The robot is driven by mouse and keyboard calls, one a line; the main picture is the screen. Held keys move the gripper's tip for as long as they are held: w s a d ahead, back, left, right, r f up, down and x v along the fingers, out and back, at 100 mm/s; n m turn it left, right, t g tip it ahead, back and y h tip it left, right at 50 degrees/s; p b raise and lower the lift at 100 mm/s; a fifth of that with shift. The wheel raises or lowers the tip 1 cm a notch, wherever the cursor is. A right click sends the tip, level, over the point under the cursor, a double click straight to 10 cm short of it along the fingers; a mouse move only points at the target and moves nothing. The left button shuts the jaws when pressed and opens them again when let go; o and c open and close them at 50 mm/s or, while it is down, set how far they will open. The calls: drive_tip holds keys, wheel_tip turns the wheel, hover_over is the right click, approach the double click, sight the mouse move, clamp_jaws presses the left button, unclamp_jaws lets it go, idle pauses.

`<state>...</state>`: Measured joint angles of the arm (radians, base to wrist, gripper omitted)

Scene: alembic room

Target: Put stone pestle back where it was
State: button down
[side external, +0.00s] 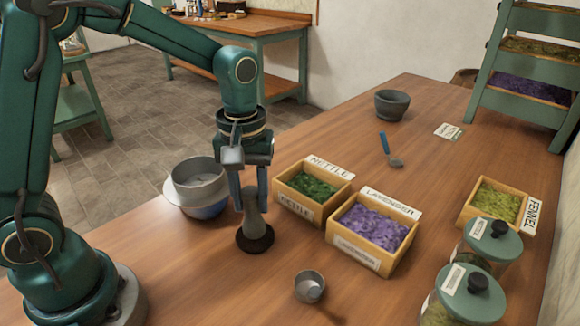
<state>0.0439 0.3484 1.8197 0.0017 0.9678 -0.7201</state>
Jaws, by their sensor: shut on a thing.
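The stone pestle (254,218) is grey and upright, with its wider end down. My gripper (249,196) points down and is shut on the pestle's upper part, which the fingers partly hide. The pestle's lower end is over a dark round rest (256,246) on the wooden table. I cannot tell whether it bears its full weight on the rest. The dark stone mortar (392,106) stands empty-looking at the back of the table, well away from my gripper.
A metal bowl (196,187) is close left of my gripper. The nettle box (313,190) and lavender box (372,232) are close on the right. A small metal cup (309,287) stands in front. A blue-handled scoop (385,143), a fennel box (497,204) and lidded jars (490,242) are farther right.

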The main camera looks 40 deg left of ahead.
drive_tip(key=shift+f, duration=0.5)
drive_tip(key=c, duration=0.5)
unclamp_jaws()
drive_tip(key=shift+f, duration=0.15)
